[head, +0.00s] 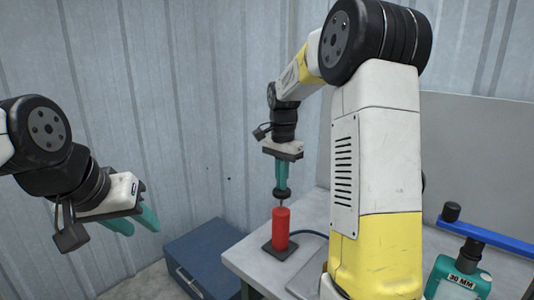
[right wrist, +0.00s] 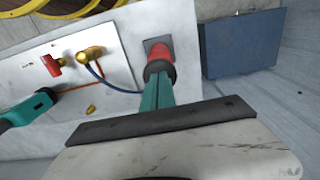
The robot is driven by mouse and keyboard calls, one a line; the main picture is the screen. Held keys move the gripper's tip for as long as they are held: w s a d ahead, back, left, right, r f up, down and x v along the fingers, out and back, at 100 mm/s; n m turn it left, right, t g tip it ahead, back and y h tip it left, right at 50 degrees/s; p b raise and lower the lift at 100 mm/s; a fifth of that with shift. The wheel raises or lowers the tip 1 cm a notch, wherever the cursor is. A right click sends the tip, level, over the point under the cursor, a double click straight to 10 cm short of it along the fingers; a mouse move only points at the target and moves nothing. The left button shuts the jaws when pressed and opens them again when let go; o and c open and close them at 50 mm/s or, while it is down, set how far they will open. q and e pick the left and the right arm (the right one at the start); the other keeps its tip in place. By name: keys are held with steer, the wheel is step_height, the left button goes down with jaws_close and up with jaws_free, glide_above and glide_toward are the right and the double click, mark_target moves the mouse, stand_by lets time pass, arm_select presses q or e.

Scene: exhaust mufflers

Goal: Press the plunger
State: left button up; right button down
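The plunger is a red cylinder (head: 281,229) standing upright on a dark square base (head: 280,250) near the table's left edge. A thin rod rises from it to a black knob (head: 282,194). My right gripper (head: 282,186) points down over the knob, its teal fingers together. The tips meet or nearly meet the knob; I cannot tell if they press on it. In the right wrist view the fingers (right wrist: 157,82) end at the knob (right wrist: 158,68), with the red cylinder (right wrist: 160,50) beyond. My left gripper (head: 144,231) is open and empty, left of the table.
A blue box (head: 203,262) sits low, left of the table (head: 247,262). A teal device marked 30 MM (head: 460,278) with a blue bar (head: 490,237) is at right. The right wrist view shows a red valve (right wrist: 54,64), brass fittings (right wrist: 90,54) and a blue hose (right wrist: 107,83).

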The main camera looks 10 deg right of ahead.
step_height(320, 180, up, 10)
stand_by(0.3)
steer(key=shift+r, duration=0.1)
